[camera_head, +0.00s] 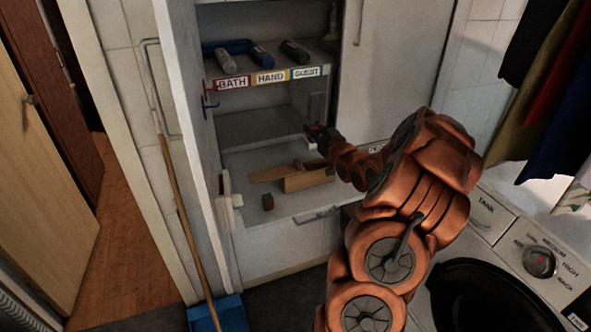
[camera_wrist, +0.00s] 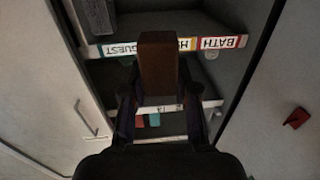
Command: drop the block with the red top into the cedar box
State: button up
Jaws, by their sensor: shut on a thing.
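My gripper (camera_head: 318,135) is shut on a brown block (camera_wrist: 160,68), which stands between its two dark fingers in the wrist view. The held block's red top cannot be made out clearly. In the head view the gripper is inside the open cabinet, above the lower surface, and the block is mostly hidden by it. A wooden box (camera_head: 308,181) sits on the lower surface, below and slightly left of the gripper; its inside is hard to see.
A flat wooden piece (camera_head: 268,174) lies beside the box. The labelled shelf (camera_head: 266,77) above holds several rolled or bottle-like items. The cabinet's open left door (camera_head: 188,100) and right door (camera_head: 392,70) flank the opening. A washing machine (camera_head: 500,225) is at right.

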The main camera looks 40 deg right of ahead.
notch_tip(320, 180, down, 6)
jog(key=shift+r, duration=0.1)
dwell(0.4)
jog(key=o, duration=1)
jog(key=shift+v, duration=6.05)
